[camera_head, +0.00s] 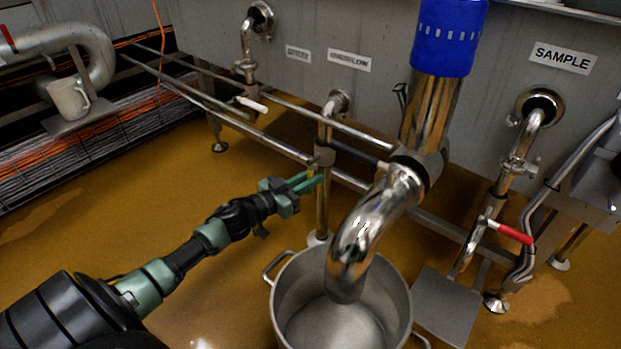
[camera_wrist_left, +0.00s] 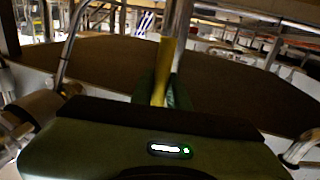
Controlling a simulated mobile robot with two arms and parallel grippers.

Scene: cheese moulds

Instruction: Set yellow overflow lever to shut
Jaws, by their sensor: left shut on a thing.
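The yellow overflow lever (camera_head: 311,172) is on the valve of the thin steel pipe (camera_head: 325,132) under the middle label, and only a small part of it shows in the head view. My left gripper (camera_head: 309,180) reaches in from the left and is shut on the lever. In the left wrist view the yellow lever (camera_wrist_left: 166,66) stands upright between the two green fingers (camera_wrist_left: 163,92). The fingers hide its lower end. My right gripper is in neither view.
A large steel pot (camera_head: 290,300) stands on the floor under a thick curved pipe (camera_head: 362,235) topped by a blue motor (camera_head: 448,38). A white-handled valve (camera_head: 251,104) is at the left, a red-handled one (camera_head: 508,232) at the right. Open floor lies left of the pot.

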